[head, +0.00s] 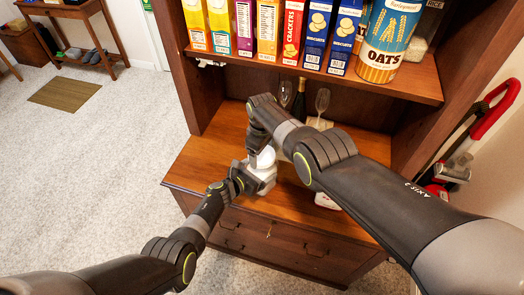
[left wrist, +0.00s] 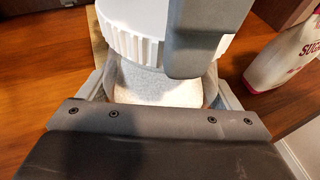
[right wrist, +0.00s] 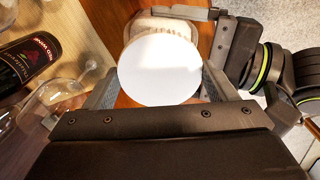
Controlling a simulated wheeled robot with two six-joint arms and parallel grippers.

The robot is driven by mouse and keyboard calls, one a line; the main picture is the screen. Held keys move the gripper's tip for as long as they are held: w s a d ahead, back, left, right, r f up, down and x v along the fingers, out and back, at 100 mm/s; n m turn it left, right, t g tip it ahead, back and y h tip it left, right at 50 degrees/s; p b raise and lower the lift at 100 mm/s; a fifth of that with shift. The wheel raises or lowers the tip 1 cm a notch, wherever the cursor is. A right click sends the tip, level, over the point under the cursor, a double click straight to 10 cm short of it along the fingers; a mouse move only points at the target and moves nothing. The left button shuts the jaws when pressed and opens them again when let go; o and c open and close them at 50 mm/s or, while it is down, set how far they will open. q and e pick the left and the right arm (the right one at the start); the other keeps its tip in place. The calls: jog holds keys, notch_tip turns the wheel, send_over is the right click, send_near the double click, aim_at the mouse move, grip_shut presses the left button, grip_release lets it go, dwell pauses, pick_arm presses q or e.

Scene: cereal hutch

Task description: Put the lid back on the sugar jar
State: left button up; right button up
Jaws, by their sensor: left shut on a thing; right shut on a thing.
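The sugar jar (left wrist: 155,88) is clear with white sugar inside, and it stands between the fingers of my left gripper (head: 258,180). The white lid with a ribbed edge (left wrist: 135,35) is right above the jar in the left wrist view. My right gripper (head: 262,138) is shut on the lid; one of its fingers shows in front of the lid in the left wrist view. In the right wrist view the lid (right wrist: 160,70) is a white disc covering part of the jar (right wrist: 165,25). I cannot tell whether lid and rim touch.
A white bag marked sugar (left wrist: 290,55) stands on the wooden counter, right in the left wrist view. A dark wine bottle (right wrist: 30,68) and wine glasses (right wrist: 55,100) stand close to my right gripper. Cereal, cracker and biscuit boxes and an oats tin (head: 390,40) fill the shelf above.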

jog(key=m, duration=0.6)
jog(key=shift+w+r, duration=0.1)
jog(key=m, duration=2.5)
jog(key=shift+m, duration=0.3)
jog(key=m, duration=0.4)
jog(key=shift+m, duration=0.4)
jog(key=m, duration=0.4)
